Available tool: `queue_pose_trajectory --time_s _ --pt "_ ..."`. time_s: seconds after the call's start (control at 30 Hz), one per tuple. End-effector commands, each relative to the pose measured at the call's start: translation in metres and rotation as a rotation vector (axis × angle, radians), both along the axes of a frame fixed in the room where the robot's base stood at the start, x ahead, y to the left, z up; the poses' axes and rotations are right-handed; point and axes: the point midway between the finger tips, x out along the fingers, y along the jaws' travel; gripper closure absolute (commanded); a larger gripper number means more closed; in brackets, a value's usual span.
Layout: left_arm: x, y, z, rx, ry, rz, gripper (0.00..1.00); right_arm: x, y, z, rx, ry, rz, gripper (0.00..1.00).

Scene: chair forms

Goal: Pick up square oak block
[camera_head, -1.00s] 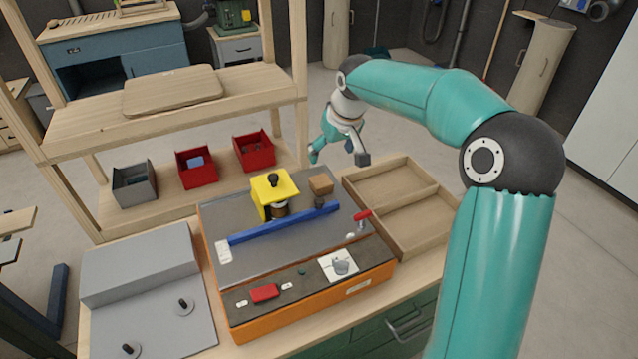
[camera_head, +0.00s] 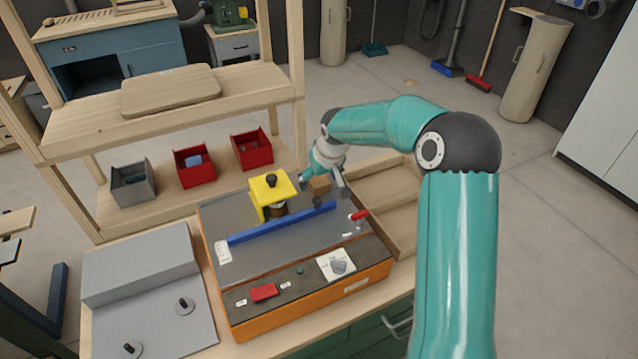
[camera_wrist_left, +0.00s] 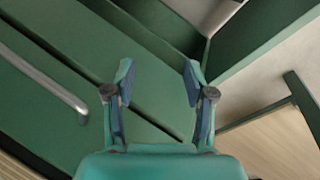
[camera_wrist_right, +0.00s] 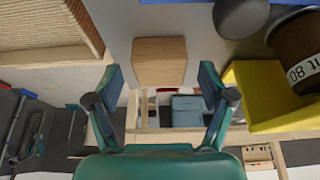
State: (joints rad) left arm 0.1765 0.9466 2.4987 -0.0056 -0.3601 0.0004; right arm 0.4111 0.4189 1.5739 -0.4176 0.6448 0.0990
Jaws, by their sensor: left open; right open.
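The square oak block (camera_head: 319,185) sits on the grey top of the machine, just right of the yellow guard. In the right wrist view the oak block (camera_wrist_right: 160,62) lies ahead of the fingertips, centred between them. My right gripper (camera_head: 322,185) is open, with its fingers on either side of the block in the head view; the right wrist view also shows the open fingers (camera_wrist_right: 160,82). I cannot tell whether they touch it. My left gripper (camera_wrist_left: 158,80) is open and empty in front of green drawer fronts; it is not in the head view.
The yellow guard (camera_head: 273,190) with a dark knob stands close left of the block. A blue fence bar (camera_head: 283,223) lies in front. A red-handled lever (camera_head: 359,215) is at right front. A wooden tray (camera_head: 385,185) lies to the right. Red and grey bins stand behind left.

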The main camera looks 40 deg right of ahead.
Motion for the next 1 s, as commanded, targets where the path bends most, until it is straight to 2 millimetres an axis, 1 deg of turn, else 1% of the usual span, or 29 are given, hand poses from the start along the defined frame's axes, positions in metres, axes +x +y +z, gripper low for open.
queue_pose_trajectory --time_s 0.13,0.17,0.5,0.53,0.83,1.0 --pt "0.000 0.000 0.000 0.000 0.000 0.000 0.46 0.000 0.000 0.000 0.000 -0.001 0.000 0.19" --pt "0.000 0.000 0.000 0.000 0.000 0.000 0.46 0.000 0.000 0.000 0.000 -0.001 0.000 0.22" --pt "0.000 0.000 0.000 0.000 0.000 0.000 0.46 0.000 0.000 0.001 -0.001 -0.001 0.001 0.79" --pt "0.000 0.000 0.000 0.000 0.000 0.000 0.46 0.000 0.000 0.001 -0.001 -0.001 0.001 0.83" --pt "0.000 0.000 0.000 0.000 0.000 0.000 0.46 0.000 0.000 0.002 -0.001 -0.002 0.000 0.83" --pt "0.000 0.000 -0.001 0.000 0.000 0.000 0.46 0.000 0.000 0.011 -0.002 -0.002 0.001 0.83"
